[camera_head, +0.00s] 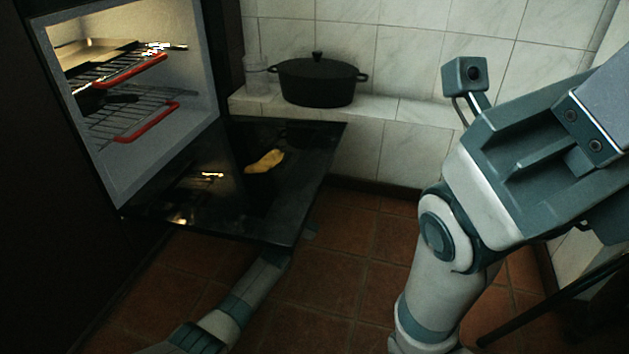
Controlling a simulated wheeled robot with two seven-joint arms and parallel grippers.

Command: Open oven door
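The oven (165,150) stands at the left with its cavity lit. Its dark glass door (215,205) is swung down and lies about level, reaching out toward the right. My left arm comes up from the bottom and passes under the door's near edge. My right arm fills the right side, bent, and apart from the door. Its gripper fingers do not show.
Two racks with red front edges (135,70) (148,122) are inside the oven, with a tray (90,52) on the upper one. A black lidded pot (318,82) and a clear jar (256,75) stand on the tiled ledge. A yellow shape (265,160) shows on the door.

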